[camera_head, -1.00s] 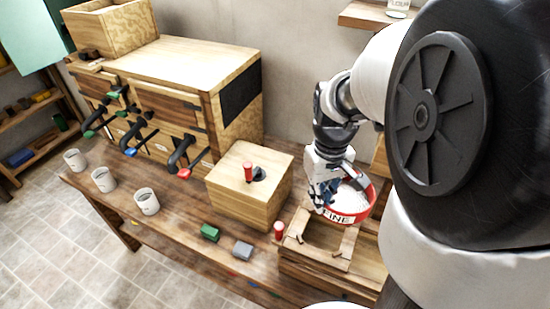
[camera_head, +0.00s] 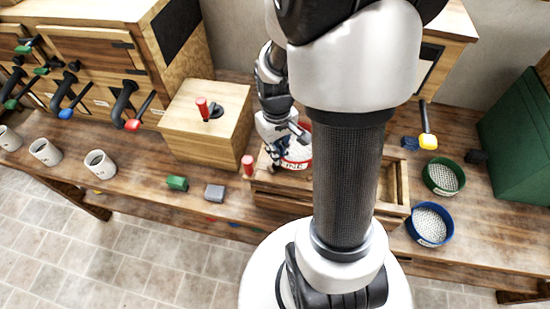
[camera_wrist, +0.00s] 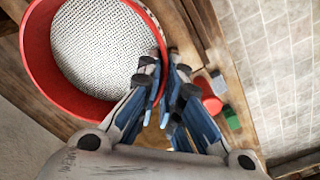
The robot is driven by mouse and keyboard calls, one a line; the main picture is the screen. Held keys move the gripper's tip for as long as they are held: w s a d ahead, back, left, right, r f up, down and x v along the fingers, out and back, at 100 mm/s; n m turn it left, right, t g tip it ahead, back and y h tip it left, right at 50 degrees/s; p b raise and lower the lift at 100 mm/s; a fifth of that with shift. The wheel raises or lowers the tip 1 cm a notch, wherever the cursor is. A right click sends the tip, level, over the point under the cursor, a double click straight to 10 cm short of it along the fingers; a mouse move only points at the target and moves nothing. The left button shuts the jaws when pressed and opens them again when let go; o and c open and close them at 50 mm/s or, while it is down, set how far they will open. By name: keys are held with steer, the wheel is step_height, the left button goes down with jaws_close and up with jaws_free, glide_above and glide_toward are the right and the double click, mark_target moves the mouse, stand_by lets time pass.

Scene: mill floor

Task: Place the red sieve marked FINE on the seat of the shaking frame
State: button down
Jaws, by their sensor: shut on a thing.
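The red sieve (camera_head: 305,162) shows partly behind my arm in the head view, its white label reading "INE". In the wrist view the sieve (camera_wrist: 36,58) shows its red rim and pale mesh. My gripper (camera_wrist: 166,72) is shut on the rim at one side; in the head view my gripper (camera_head: 279,153) is at the sieve's left. The wooden shaking frame (camera_head: 283,202) is beneath the sieve, its seat mostly hidden by sieve and arm. I cannot tell whether the sieve touches the seat.
A red post (camera_head: 248,165) stands close left of the frame. A wooden box (camera_head: 205,145), a green block (camera_head: 177,183) and a grey block (camera_head: 214,192) are further left. A green sieve (camera_head: 457,177) and a blue sieve (camera_head: 447,224) lie on the right.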

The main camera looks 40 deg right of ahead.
steer(key=shift+f+b, duration=0.65)
steer(key=shift+f, duration=1.4)
steer(key=shift+f, duration=0.15)
steer(key=c, duration=2.1)
jaws_free()
steer(key=shift+o, duration=0.2)
